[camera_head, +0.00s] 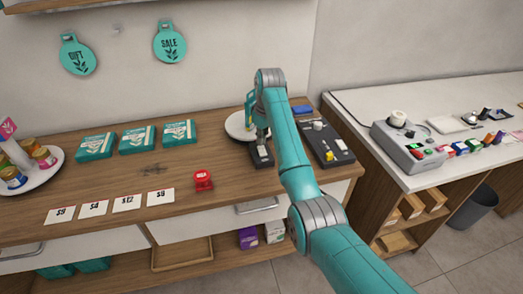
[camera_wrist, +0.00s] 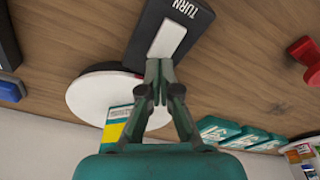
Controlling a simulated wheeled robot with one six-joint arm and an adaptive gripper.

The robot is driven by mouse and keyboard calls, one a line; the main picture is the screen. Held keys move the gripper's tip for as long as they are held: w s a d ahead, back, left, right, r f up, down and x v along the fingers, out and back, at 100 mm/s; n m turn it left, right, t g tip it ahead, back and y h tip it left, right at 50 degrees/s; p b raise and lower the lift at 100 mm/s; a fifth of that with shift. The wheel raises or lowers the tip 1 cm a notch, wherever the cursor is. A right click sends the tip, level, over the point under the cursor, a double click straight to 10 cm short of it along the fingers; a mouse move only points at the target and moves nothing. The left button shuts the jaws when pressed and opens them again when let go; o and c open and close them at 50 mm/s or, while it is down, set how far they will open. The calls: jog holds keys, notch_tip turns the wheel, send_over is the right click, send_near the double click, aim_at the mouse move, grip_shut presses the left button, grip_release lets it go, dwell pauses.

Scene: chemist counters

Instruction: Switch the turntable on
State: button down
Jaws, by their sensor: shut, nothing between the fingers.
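The turntable is a white round disc (camera_head: 236,129) on the wooden counter, partly hidden by my arm; it also shows in the wrist view (camera_wrist: 90,98). A teal and yellow box (camera_wrist: 117,122) stands on it. Beside the disc lies a black switch box (camera_head: 264,160) with a white rocker (camera_wrist: 168,39) and the lettering "TURN" (camera_wrist: 187,8). My gripper (camera_wrist: 160,66) is shut and empty, pointing down at the switch box. Its fingertips overlap the turntable-side end of the rocker in the wrist view. I cannot tell whether they touch it.
A black device (camera_head: 322,146) with buttons sits to the right of the switch box. A red object (camera_head: 203,180) stands at the front left. Teal boxes (camera_head: 138,139) and price cards (camera_head: 93,209) lie further left. A white-topped counter (camera_head: 365,105) stands to the right.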

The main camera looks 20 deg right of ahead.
aim_at(262, 148)
jog(key=shift+f, duration=1.1)
dwell(0.6)
jog(key=shift+r, duration=3.55)
jog(key=shift+s, duration=0.1)
